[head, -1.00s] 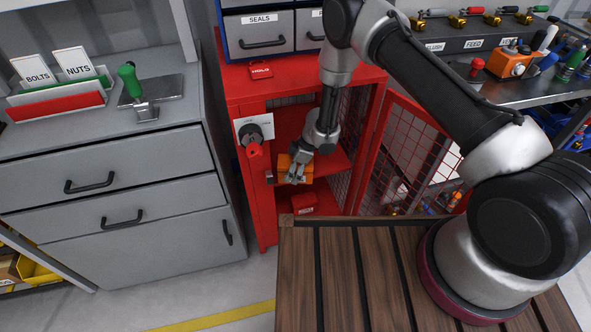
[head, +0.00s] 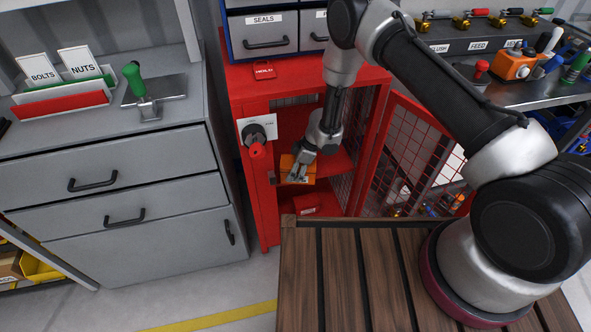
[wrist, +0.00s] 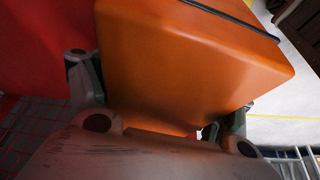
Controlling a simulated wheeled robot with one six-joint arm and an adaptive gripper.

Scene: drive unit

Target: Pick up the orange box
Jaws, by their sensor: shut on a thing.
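The orange box (head: 289,166) is in the red cabinet (head: 262,200), at the level of its middle shelf, near the front opening. My gripper (head: 299,170) is shut on the box; in the head view the fingers hide part of it. In the wrist view the orange box (wrist: 185,60) fills the middle, with a dark band across its top edge. The fingers of my gripper (wrist: 155,115) show on both sides of it. I cannot tell whether the box touches the shelf.
The cabinet's mesh door (head: 425,150) stands open to the right. A small red box (head: 308,204) lies on the lower level. A grey drawer cabinet (head: 110,190) stands left.

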